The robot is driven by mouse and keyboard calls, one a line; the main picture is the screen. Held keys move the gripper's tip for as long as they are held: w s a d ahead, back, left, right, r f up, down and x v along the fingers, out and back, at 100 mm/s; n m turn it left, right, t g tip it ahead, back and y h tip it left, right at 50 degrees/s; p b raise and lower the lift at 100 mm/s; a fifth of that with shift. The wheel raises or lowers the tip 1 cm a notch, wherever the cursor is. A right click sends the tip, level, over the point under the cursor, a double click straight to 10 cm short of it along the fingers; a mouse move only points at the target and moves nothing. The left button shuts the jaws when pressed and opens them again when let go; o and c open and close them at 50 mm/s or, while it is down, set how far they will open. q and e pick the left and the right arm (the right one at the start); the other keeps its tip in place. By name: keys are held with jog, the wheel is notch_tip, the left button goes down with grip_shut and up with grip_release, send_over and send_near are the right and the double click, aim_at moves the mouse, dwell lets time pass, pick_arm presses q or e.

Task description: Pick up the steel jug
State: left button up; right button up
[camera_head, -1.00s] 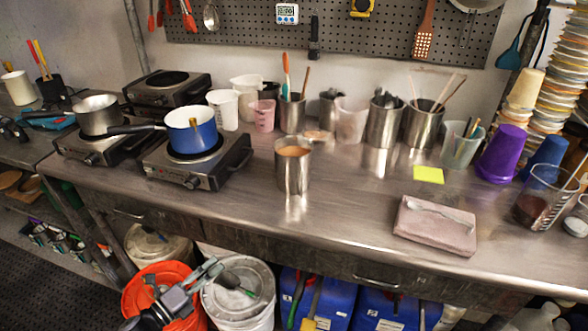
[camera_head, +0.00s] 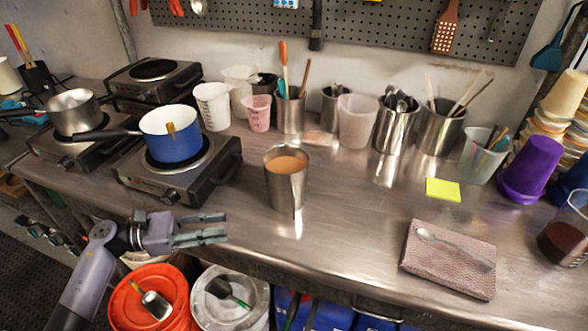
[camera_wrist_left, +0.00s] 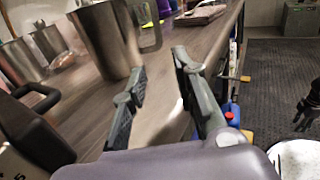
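The steel jug (camera_head: 286,185) stands upright on the steel counter, filled with a tan liquid. It also shows at the upper left of the left wrist view (camera_wrist_left: 104,38), with its handle on the right side. My left gripper (camera_head: 226,228) is at the counter's front edge, left of the jug and apart from it. Its two fingers are spread with nothing between them, and in the left wrist view (camera_wrist_left: 158,75) the gap is clear.
A blue pot (camera_head: 172,140) sits on a hot plate (camera_head: 185,182) left of the jug. Steel containers with utensils (camera_head: 396,128) stand behind. A folded cloth (camera_head: 440,275) with a spoon and a yellow note (camera_head: 442,190) lie to the right. An orange bucket (camera_head: 120,310) is below.

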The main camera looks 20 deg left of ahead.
pick_arm(q)
jog(key=shift+w+d+r+p, duration=0.15)
jog(key=shift+w+d+p, duration=0.35)
jog(key=shift+w, duration=0.4)
jog(key=p, duration=0.3)
send_near(294, 220)
jog(key=r, duration=0.2)
jog(key=w+d, duration=0.1)
jog(key=shift+r, duration=0.4)
jog(key=x, duration=0.2)
jog(key=p+x, duration=0.1)
jog(key=shift+w+d+f, duration=0.1)
jog(key=shift+w+f, duration=0.05)
jog(key=shift+f, duration=0.15)
jog(key=shift+d, duration=0.2)
jog(key=p+x, duration=0.2)
jog(key=x, duration=0.1)
jog(key=p+x, duration=0.1)
jog(key=shift+d+r, duration=0.15)
jog(key=shift+r, duration=0.2)
jog(key=shift+w+d, duration=0.15)
jog(key=shift+d, duration=0.15)
jog(key=shift+f, duration=0.2)
pick_arm(e)
notch_tip(294, 220, up, 8)
jog(key=shift+s, duration=0.45)
